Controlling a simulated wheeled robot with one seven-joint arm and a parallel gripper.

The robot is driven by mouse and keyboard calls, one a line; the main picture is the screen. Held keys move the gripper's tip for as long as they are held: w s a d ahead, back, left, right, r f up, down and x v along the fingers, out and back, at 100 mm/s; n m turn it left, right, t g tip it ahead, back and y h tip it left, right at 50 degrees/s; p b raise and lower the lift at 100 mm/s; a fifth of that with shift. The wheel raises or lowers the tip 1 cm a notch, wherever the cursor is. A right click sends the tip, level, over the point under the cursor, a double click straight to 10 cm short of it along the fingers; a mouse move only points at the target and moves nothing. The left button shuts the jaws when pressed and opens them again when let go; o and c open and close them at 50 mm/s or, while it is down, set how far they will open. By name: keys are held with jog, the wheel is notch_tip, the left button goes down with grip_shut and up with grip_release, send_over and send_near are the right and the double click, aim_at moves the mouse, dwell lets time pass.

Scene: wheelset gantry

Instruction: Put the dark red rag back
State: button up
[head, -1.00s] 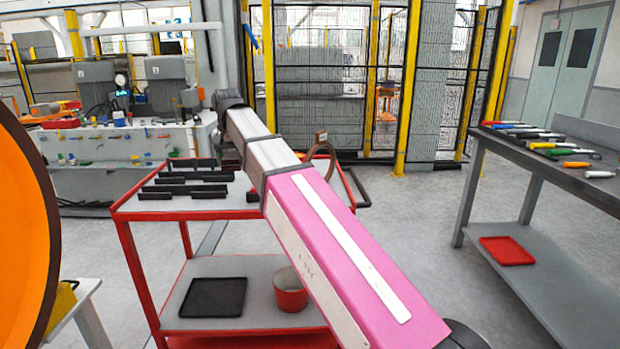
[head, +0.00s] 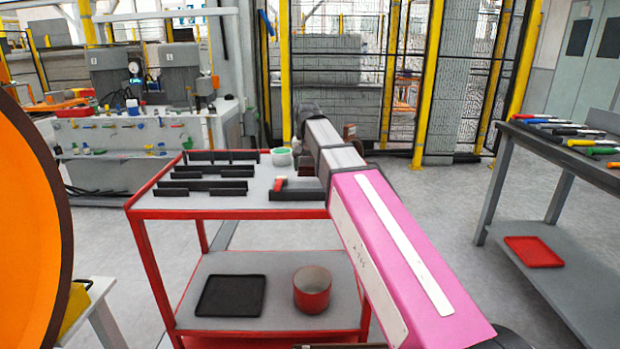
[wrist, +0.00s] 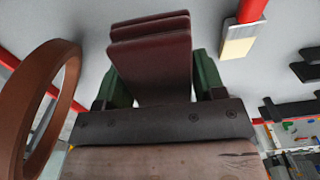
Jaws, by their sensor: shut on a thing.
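The dark red rag (wrist: 152,62), a folded layered piece, is between the two green fingers of my gripper (wrist: 158,72) in the wrist view. My gripper is shut on it, over the grey top of the red cart. I cannot tell whether the rag touches that top.
A brown ring (wrist: 38,105) is close left of the rag; a red-handled scraper or brush (wrist: 240,38) lies right. Black slotted racks (head: 208,188) and a pale green bowl (head: 281,156) are on the cart top. A black tray (head: 230,296) and red pot (head: 312,290) are below.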

aim_at(310, 183)
jog(key=shift+w+d+f, duration=0.4)
jog(key=shift+d, duration=0.05)
jog(key=shift+f, duration=2)
jog(key=shift+f, duration=0.1)
jog(key=o, duration=0.9)
notch_tip(310, 183, up, 12)
jog(key=shift+r, duration=0.1)
